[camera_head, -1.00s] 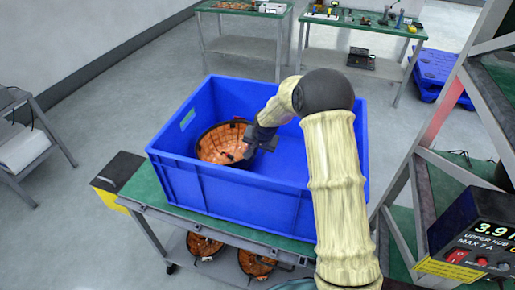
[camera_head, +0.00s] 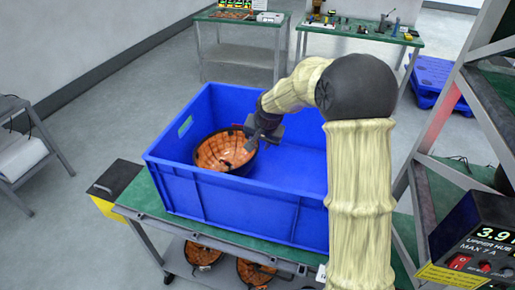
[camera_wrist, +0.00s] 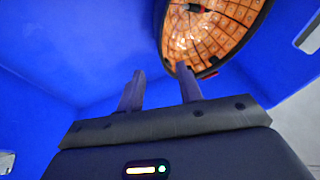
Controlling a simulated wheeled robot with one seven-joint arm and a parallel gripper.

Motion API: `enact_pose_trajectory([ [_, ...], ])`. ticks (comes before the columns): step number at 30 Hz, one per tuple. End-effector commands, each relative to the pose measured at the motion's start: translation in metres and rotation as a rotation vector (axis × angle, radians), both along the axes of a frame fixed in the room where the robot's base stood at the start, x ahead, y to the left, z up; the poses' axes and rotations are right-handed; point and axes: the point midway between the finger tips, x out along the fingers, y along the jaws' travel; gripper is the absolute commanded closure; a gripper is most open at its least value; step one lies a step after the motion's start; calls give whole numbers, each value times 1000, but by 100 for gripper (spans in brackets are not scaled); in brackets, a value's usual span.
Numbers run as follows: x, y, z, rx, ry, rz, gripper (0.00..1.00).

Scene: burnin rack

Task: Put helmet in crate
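The helmet (camera_head: 222,152) lies inside the blue crate (camera_head: 240,201), near its left end, with its orange padded inside facing up. In the wrist view the helmet (camera_wrist: 212,32) shows at the top, beyond my fingertips. My gripper (camera_head: 254,143) is inside the crate at the helmet's right side. In the wrist view my gripper (camera_wrist: 160,85) has its two fingers apart with only blue crate wall between them. One fingertip appears close to the helmet's dark rim; I cannot tell whether it touches.
The crate stands on a green-topped cart (camera_head: 150,200). More orange-lined helmets (camera_head: 203,252) sit on its lower shelf. A metal rack with a power unit (camera_head: 480,240) stands at the right. Workbenches (camera_head: 362,30) stand at the back. The crate's right part is empty.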

Motion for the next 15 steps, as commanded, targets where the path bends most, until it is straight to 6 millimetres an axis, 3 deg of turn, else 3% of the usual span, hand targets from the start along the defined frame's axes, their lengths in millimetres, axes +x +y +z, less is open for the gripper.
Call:
enact_pose_trajectory([
  [15, -3, 0, 6, 1, 0, 1, 64],
])
